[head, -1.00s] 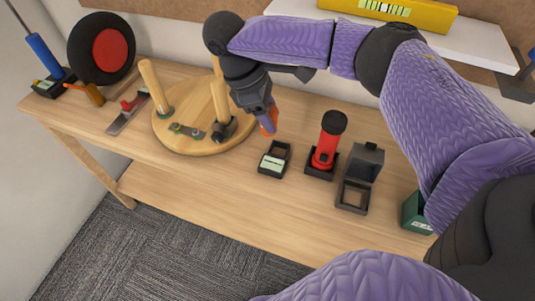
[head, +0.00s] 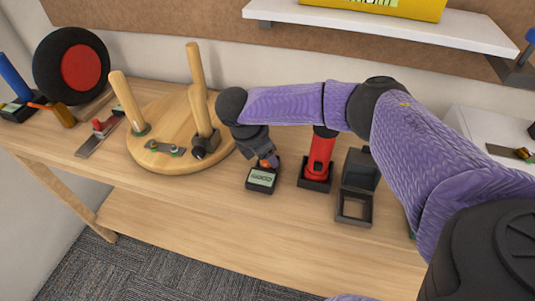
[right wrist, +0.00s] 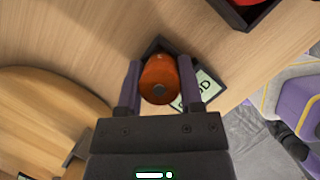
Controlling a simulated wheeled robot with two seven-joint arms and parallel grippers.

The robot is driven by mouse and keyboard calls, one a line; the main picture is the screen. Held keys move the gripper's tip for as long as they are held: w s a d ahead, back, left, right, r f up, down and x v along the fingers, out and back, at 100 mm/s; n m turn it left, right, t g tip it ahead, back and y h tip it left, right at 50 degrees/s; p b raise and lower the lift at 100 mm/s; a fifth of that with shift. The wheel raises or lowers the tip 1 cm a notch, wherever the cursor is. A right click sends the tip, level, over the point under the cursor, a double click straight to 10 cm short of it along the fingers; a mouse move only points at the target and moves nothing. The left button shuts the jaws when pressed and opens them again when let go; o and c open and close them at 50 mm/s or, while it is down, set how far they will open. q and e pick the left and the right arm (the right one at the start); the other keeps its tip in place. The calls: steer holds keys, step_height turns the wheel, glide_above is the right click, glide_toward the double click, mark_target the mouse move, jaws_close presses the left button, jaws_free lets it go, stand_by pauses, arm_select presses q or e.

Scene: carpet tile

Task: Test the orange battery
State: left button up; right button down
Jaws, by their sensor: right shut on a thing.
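The orange battery (right wrist: 159,80) is between the two purple fingers of my right gripper (right wrist: 158,88) in the right wrist view, seen end-on. In the head view my right gripper (head: 268,161) reaches down at the back of the black battery tester (head: 261,190), with a bit of orange showing. The battery stands in or at the tester's dark socket (right wrist: 158,46); its lower end is hidden. The tester's pale green display (head: 262,177) reads GOOD, and part of that word shows in the right wrist view. My left gripper is not in view.
A red flashlight (head: 319,158) and an open dark box (head: 354,205) stand right of the tester. A round wooden board with pegs (head: 170,112) is close on the left. The bench front (head: 220,218) is clear.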

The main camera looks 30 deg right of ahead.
steer(key=shift+c, duration=1.3)
jaws_free()
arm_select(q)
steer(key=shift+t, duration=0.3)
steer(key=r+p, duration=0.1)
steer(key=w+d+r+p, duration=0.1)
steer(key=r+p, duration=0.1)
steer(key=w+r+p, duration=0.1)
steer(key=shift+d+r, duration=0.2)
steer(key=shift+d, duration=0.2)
arm_select(e)
steer(key=v, duration=1.2)
steer(key=shift+r, duration=0.1)
